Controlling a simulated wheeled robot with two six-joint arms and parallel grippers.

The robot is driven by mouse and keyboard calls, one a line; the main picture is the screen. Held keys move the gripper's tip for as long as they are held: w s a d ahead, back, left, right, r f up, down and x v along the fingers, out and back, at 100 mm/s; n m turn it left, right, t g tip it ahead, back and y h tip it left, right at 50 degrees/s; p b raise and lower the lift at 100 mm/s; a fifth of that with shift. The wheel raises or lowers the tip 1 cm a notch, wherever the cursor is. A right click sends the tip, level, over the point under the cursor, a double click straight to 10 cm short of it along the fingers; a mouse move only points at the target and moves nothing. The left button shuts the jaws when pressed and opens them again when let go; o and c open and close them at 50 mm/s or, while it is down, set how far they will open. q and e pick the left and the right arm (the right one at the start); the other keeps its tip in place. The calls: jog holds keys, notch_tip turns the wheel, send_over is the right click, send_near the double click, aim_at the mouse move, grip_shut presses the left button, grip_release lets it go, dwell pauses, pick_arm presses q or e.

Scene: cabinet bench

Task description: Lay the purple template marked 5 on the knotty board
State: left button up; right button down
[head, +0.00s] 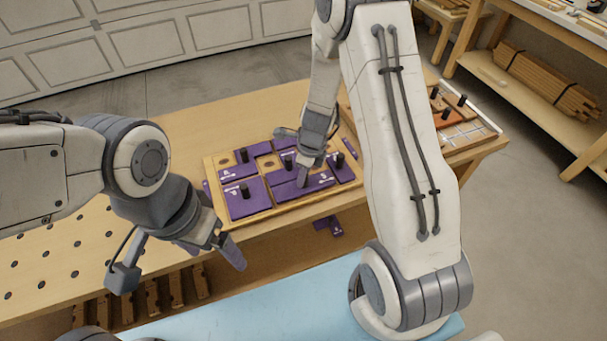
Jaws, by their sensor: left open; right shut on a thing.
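Several purple templates with black knobs sit in a wooden tray (268,213) on the bench. Some carry white marks and arrows, too small for me to read, so I cannot tell which is 5. My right gripper (295,160) reaches down over the tray and is shut on a purple template (290,190) near its middle. Whether that template is lifted is unclear. My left gripper (213,250) is open and empty, in front of the tray to the left. I cannot pick out the knotty board for certain.
A second board (478,138) with orange pieces and black knobs lies at the bench's right end, partly behind my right arm. A purple piece (330,225) shows below the bench's front edge. The perforated bench top (60,255) at left is clear. Shelves with timber (545,80) stand at right.

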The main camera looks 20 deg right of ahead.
jog(key=shift+f, duration=0.15)
jog(key=shift+f+b, duration=0.35)
jog(key=shift+f, duration=0.15)
dwell(0.8)
dwell(0.5)
jog(key=shift+c, duration=1)
grip_release()
